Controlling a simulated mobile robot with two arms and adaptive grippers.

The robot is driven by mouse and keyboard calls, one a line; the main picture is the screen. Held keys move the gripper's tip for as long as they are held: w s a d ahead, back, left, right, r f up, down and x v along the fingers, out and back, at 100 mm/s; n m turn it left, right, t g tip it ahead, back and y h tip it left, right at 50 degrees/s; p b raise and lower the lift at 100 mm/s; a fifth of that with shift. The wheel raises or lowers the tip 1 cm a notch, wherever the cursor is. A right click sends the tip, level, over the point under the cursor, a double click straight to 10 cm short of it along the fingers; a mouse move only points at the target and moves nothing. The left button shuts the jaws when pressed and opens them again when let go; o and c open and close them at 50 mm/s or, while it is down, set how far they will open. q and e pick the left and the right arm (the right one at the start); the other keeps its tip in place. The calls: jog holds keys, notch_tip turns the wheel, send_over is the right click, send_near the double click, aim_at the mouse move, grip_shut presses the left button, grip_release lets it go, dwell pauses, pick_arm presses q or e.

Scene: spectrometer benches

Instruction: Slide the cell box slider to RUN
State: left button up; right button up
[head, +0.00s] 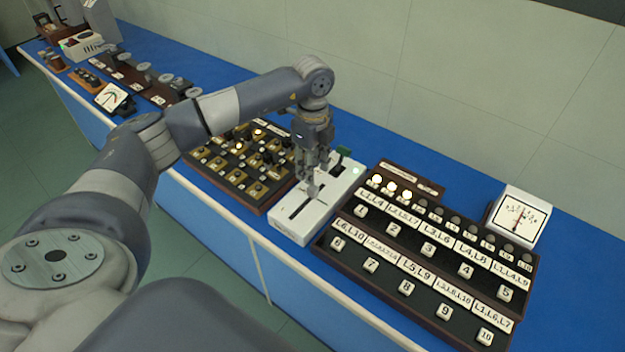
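The cell box is a long white box (291,226) on the blue bench, with a dark slot along its top. A small dark green piece (343,152) stands at its far end near a small green light. My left gripper (312,190) points down over the middle of the box, its fingertips at or just above the top by the slot. The fingers look close together, but whether they are shut on the slider knob is too small to tell. The gripper covers part of the slot, and no RUN lettering is readable. My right gripper is not in view.
A dark board with numbered buttons and labels (386,251) stands close on the right, with several lamps lit. A brown board with brass blocks (259,198) sits close on the left. A white dial meter (519,215) stands at the far right.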

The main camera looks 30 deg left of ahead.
pick_arm(q)
notch_tip(320, 180, up, 4)
jog(key=shift+f, duration=0.1)
dwell(0.5)
